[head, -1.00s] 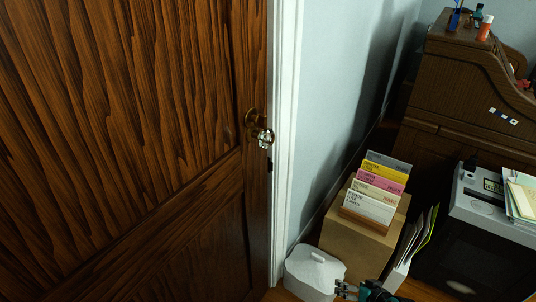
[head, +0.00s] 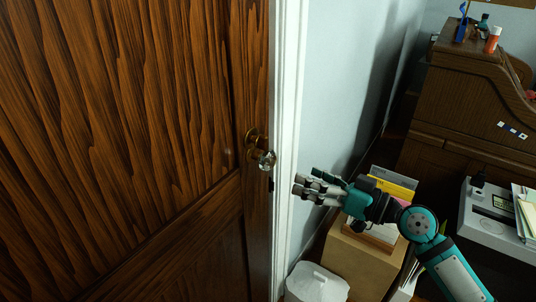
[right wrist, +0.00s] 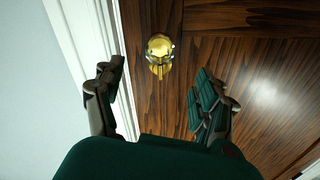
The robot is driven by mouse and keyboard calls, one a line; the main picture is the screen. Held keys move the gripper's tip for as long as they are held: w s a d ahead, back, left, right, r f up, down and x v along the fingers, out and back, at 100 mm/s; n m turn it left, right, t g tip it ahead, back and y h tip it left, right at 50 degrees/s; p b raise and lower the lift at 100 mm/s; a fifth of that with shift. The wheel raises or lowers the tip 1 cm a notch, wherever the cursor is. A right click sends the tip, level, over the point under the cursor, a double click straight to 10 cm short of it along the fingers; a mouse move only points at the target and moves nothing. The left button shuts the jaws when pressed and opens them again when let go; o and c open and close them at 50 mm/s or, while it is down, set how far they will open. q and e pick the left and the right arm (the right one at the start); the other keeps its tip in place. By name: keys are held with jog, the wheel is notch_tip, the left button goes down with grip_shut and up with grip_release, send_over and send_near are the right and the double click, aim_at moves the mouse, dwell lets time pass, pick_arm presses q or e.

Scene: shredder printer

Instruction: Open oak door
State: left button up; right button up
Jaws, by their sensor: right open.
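The oak door (head: 120,130) is dark brown wood and fills the left half of the head view. It looks shut against the white frame (head: 288,120). A glass knob (head: 266,160) on a brass plate sits at its right edge. In the right wrist view the knob (right wrist: 159,48) looks golden and lies ahead, between the finger directions. My right gripper (head: 308,187) is open and empty, to the right of the knob and apart from it. Its spread fingers also show in the right wrist view (right wrist: 160,95). My left gripper is not in view.
A cardboard box (head: 352,262) with coloured folders (head: 395,185) stands below my right arm. A white lidded bin (head: 316,284) is beside it. A wooden roll-top desk (head: 465,110) and a grey machine (head: 490,222) stand at the right. The blue wall (head: 340,80) adjoins the frame.

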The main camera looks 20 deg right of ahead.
aim_at(273, 162)
jog(key=p+x, duration=0.3)
jog(key=x, duration=0.7)
jog(key=shift+w+a+r+p, duration=0.1)
jog(key=shift+r+p, duration=0.05)
jog(key=shift+p, duration=0.15)
jog(key=shift+w+a, duration=0.45)
jog(key=shift+w, duration=0.15)
grip_shut()
